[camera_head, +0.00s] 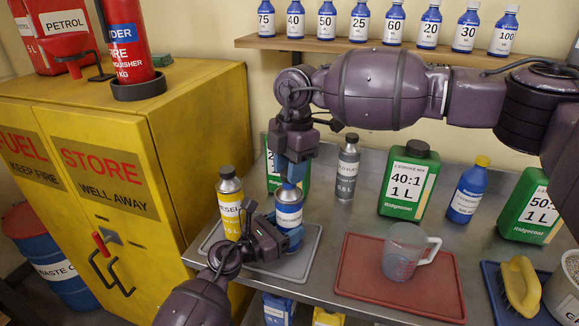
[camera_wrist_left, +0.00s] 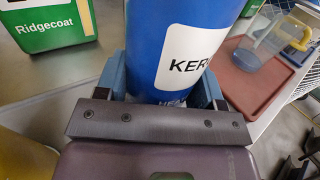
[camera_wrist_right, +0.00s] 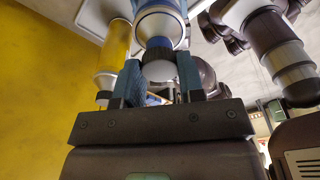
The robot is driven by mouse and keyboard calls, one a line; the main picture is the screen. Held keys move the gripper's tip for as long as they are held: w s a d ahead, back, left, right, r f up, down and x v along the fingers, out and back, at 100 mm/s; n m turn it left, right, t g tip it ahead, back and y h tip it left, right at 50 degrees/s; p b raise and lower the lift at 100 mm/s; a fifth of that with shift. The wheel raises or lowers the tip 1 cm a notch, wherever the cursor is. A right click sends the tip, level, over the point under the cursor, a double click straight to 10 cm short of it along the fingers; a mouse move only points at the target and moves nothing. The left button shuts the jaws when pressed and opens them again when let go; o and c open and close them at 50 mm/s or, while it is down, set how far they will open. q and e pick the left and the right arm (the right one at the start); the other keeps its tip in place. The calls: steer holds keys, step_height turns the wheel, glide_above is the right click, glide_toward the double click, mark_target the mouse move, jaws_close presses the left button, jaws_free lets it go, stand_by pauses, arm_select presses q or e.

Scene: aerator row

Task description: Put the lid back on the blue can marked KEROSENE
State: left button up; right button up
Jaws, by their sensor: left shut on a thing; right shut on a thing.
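The blue can marked KEROSENE (camera_head: 288,212) has a silver shoulder and stands upright at the grey tray. It fills the left wrist view (camera_wrist_left: 185,45), where part of its label reads KER. My left gripper (camera_head: 290,238) is shut around its lower body. My right gripper (camera_head: 293,180) points down directly above the can. In the right wrist view its fingers are shut on a dark round lid (camera_wrist_right: 160,70), in line with the can's silver top (camera_wrist_right: 160,28). The lid looks very close to or touching the top; I cannot tell whether it is seated.
A yellow DIESEL can (camera_head: 231,205) stands close left of the blue can on the grey tray (camera_head: 308,250). A grey can (camera_head: 347,168) and green bottles (camera_head: 408,180) stand behind. A measuring jug (camera_head: 402,252) is on the red tray (camera_head: 360,292). A yellow cabinet (camera_head: 205,130) is at left.

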steer(key=shift+f, duration=0.55)
arm_select(q)
jaws_close()
arm_select(e)
steer(key=m, duration=0.4)
steer(key=m+t, duration=0.1)
steer(key=m, duration=0.4)
steer(key=shift+m, duration=0.4)
steer(key=o, duration=0.9)
steer(key=shift+s+r, duration=0.1)
steer(key=shift+r, duration=2.15)
